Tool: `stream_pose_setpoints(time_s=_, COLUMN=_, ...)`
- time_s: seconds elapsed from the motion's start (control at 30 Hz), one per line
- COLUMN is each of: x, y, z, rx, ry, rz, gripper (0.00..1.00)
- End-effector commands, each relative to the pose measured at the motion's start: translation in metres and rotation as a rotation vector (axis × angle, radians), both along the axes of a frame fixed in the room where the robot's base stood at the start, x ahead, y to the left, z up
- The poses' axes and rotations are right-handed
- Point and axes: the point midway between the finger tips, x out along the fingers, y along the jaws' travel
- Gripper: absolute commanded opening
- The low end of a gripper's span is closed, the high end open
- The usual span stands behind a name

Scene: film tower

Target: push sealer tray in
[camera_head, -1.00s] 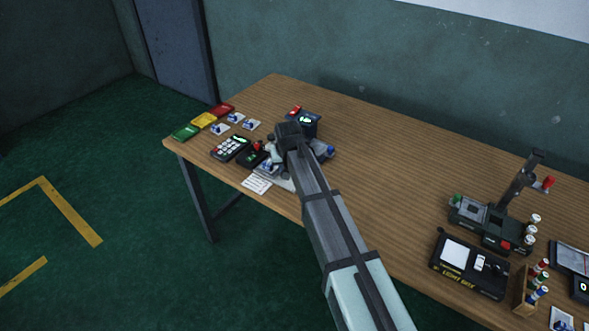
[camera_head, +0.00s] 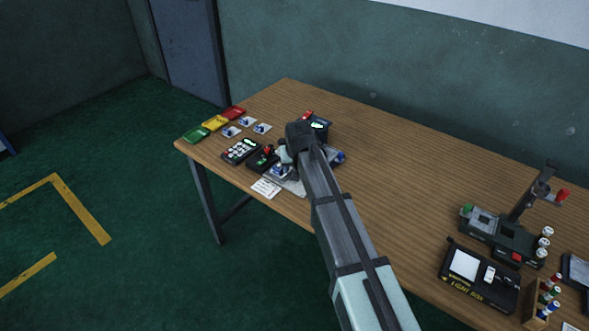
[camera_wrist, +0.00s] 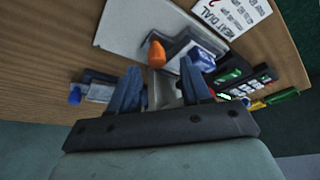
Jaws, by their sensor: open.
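My gripper (camera_wrist: 161,66) points down among the sealer parts, its two blue-grey fingers apart. An orange knob (camera_wrist: 157,52) shows just beyond the fingertips, with a small grey tray-like part beside it that carries a blue-and-white packet (camera_wrist: 204,60). I see no gap or contact clearly enough to say whether a finger touches that part. A light grey plate (camera_wrist: 125,30) lies beyond; its edge also shows in the head view (camera_head: 297,188). In the head view my arm and wrist hide the fingers and much of the sealer.
A keypad (camera_head: 240,151) and red, yellow and green folders (camera_head: 214,123) lie left of the sealer. A printed card (camera_head: 265,188) sits at the front edge. A dark box with a green display (camera_head: 318,126) stands behind. Table right of my arm is clear up to a light box (camera_head: 478,275).

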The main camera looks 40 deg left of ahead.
Motion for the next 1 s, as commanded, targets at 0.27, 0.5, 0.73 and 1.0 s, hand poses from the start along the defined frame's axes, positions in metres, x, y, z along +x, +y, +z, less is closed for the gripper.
stream_pose_setpoints(time_s=0.27, x=-0.015, y=-0.015, z=0.049, rx=0.002, ry=-0.001, rz=0.000, gripper=0.48)
stream_pose_setpoints(time_s=0.5, x=-0.025, y=-0.025, z=0.083, rx=0.001, ry=0.000, rz=0.000, gripper=0.48)
stream_pose_setpoints(time_s=0.73, x=-0.030, y=-0.030, z=0.101, rx=0.001, ry=0.001, rz=0.000, gripper=0.48)
stream_pose_setpoints(time_s=1.0, x=-0.031, y=-0.030, z=0.105, rx=0.001, ry=0.001, rz=0.000, gripper=0.48)
